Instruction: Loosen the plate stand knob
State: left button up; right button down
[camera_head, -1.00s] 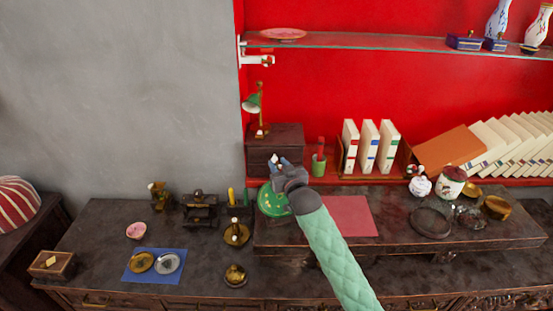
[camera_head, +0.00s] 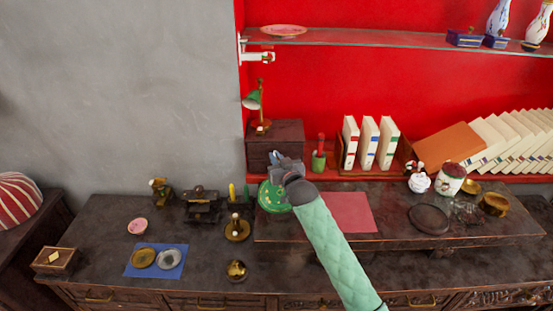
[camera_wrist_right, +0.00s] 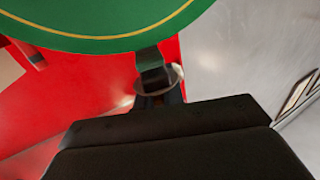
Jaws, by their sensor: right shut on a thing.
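The green plate (camera_head: 270,199) stands tilted on the desk, partly covered by my right gripper (camera_head: 277,160). In the right wrist view the green plate (camera_wrist_right: 110,30), with a yellow ring, fills the upper left. A small round metallic piece (camera_wrist_right: 174,78), apparently the stand's knob, sits just below the plate's rim at the fingers of my right gripper (camera_wrist_right: 155,85). The right gripper is shut on it. The fingertips and the rest of the stand are mostly hidden. My left gripper is not in view.
Several small brass pieces, such as a candle holder (camera_head: 240,234), stand to the left. A glass shelf (camera_head: 370,40) is above.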

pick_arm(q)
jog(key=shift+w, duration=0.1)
